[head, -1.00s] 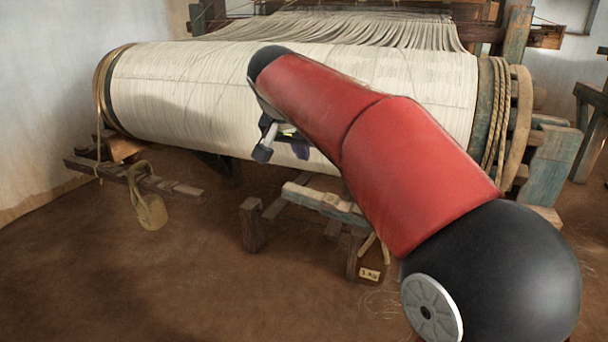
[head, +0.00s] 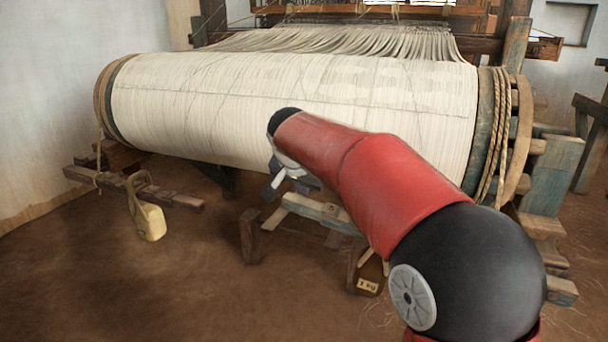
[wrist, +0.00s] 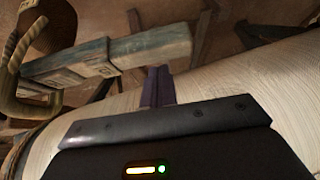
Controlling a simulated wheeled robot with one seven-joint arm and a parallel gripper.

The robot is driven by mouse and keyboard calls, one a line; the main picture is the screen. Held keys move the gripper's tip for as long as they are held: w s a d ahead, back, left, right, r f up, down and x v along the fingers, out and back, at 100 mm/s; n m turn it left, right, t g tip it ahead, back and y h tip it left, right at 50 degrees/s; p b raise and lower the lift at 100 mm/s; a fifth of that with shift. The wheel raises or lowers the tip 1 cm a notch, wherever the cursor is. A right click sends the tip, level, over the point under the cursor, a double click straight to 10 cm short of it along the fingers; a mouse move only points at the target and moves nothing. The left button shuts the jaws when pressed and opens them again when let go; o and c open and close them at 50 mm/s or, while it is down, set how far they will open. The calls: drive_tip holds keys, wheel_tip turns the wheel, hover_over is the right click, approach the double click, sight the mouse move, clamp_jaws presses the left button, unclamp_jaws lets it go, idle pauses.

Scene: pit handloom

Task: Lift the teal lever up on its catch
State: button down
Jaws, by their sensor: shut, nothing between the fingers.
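The teal lever (head: 318,208) is a worn, teal-painted wooden bar below the front of the big cloth roll, partly hidden behind my arm. In the wrist view a weathered teal-grey bar (wrist: 112,60), which looks like this lever, slants across the upper left. My gripper (head: 273,188) hangs in front of the roll, close to the lever's left end. Its dark purple fingers (wrist: 157,80) are together and empty, with their tips near the bar's lower edge. I cannot tell whether they touch it. The catch cannot be made out.
The cloth roll (head: 290,110) fills the space behind and above. A yellowish weight (head: 150,222) hangs from a wooden bar at left. The brown floor (head: 200,290) in front is clear.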

drive_tip(key=shift+a+f, duration=0.1)
drive_tip(key=shift+f, duration=0.25)
drive_tip(key=shift+s, duration=0.1)
